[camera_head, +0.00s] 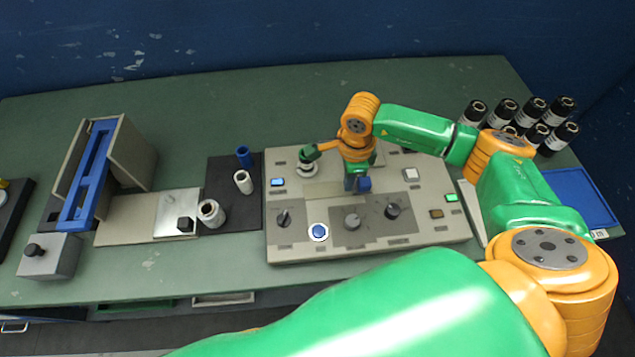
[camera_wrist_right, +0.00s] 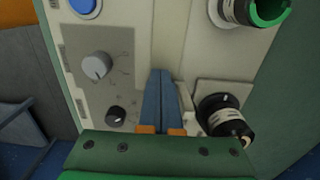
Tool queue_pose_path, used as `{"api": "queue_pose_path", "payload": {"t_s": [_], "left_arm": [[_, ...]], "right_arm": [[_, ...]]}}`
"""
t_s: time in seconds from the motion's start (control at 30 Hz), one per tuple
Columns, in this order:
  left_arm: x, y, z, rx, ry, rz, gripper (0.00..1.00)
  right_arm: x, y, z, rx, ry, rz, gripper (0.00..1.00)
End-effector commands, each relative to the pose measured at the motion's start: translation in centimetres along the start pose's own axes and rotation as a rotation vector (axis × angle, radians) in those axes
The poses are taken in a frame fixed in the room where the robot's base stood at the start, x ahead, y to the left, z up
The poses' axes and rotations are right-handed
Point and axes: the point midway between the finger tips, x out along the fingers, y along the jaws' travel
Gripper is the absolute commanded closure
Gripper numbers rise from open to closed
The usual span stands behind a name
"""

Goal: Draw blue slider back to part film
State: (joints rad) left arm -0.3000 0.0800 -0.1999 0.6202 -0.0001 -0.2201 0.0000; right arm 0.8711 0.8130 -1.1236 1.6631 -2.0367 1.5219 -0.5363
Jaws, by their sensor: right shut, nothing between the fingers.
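A blue frame-like part (camera_head: 88,170), probably the blue slider, stands in a beige housing (camera_head: 125,150) at the left of the table; I cannot tell which piece slides. My right gripper (camera_head: 364,184) is far to its right, over the beige control panel (camera_head: 285,205). In the right wrist view its two blue fingers (camera_wrist_right: 160,72) are together and empty, pointing at the panel between a grey dial (camera_wrist_right: 97,66) and a black knob on a square base (camera_wrist_right: 222,110). Whether the fingertips touch the panel is unclear. My left gripper is in neither view.
A dark mat (camera_head: 232,170) with white rolls (camera_head: 210,212) and a small blue cylinder (camera_head: 244,156) lies between housing and panel. Black-capped bottles (camera_head: 507,109) and a blue tray (camera_head: 580,195) are at right. The table behind is clear.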

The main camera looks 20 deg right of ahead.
Motion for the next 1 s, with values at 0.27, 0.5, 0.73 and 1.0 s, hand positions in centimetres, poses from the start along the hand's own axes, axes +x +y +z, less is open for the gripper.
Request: {"api": "queue_pose_path", "payload": {"t_s": [0.27, 0.5, 0.73, 1.0], "left_arm": [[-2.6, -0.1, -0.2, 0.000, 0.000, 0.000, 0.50], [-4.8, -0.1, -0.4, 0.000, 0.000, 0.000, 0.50], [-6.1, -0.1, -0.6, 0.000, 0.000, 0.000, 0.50], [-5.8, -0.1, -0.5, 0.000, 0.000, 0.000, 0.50]], "right_arm": [[-3.3, 0.0, 0.0, 0.000, -0.002, -0.001, 1.00], [-6.3, 0.0, 0.0, 0.000, -0.001, -0.001, 1.00], [-8.2, 0.0, 0.0, -0.001, -0.001, 0.000, 1.00], [-8.0, 0.0, 0.0, 0.000, -0.001, 0.000, 1.00]]}}
